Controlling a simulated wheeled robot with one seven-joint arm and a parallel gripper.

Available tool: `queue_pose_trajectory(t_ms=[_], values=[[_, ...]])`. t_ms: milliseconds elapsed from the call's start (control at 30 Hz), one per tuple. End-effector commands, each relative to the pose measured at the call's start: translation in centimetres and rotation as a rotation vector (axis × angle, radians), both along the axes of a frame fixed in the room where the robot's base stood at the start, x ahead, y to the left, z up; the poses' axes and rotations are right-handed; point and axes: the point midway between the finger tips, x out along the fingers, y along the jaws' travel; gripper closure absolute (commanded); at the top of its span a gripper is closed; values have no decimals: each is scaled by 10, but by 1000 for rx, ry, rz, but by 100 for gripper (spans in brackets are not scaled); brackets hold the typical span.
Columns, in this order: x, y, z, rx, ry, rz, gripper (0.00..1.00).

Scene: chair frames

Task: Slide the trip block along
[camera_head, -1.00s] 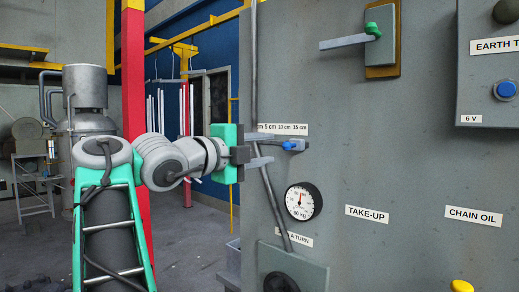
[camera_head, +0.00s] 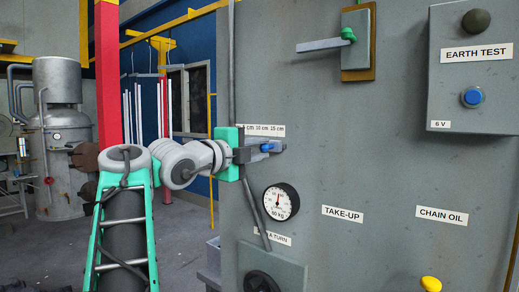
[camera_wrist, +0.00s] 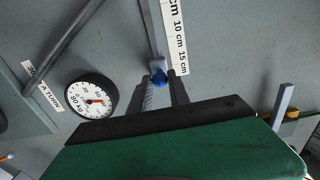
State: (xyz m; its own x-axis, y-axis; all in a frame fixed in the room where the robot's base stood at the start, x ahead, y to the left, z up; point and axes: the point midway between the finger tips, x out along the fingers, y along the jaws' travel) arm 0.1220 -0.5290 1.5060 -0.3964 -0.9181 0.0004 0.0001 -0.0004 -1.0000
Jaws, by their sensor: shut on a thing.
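The trip block is a small pale block with a blue knob (camera_head: 267,147), on a thin rail on the front of the grey machine panel. In the wrist view the trip block (camera_wrist: 159,79) sits between my two dark fingers, below the "10 cm" and "15 cm" marks. A white scale strip (camera_head: 264,130) runs just above the rail. My gripper (camera_head: 269,152) reaches in from the left and is shut on the block. The fingers hide part of the block and rail in the head view.
A round gauge (camera_head: 281,202) and a slanting grey rod (camera_head: 255,207) lie just below my gripper. A lever with a green knob (camera_head: 348,36) and a control box with a blue button (camera_head: 473,97) are higher up. Open floor lies left of the panel.

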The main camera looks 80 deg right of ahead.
Motion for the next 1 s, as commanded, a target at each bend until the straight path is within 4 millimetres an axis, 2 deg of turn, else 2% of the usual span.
queue_pose_trajectory(t_ms=[267,1000], values=[[4,-2,1,0,0,0,100],[53,-23,2,0,1,2,100]])
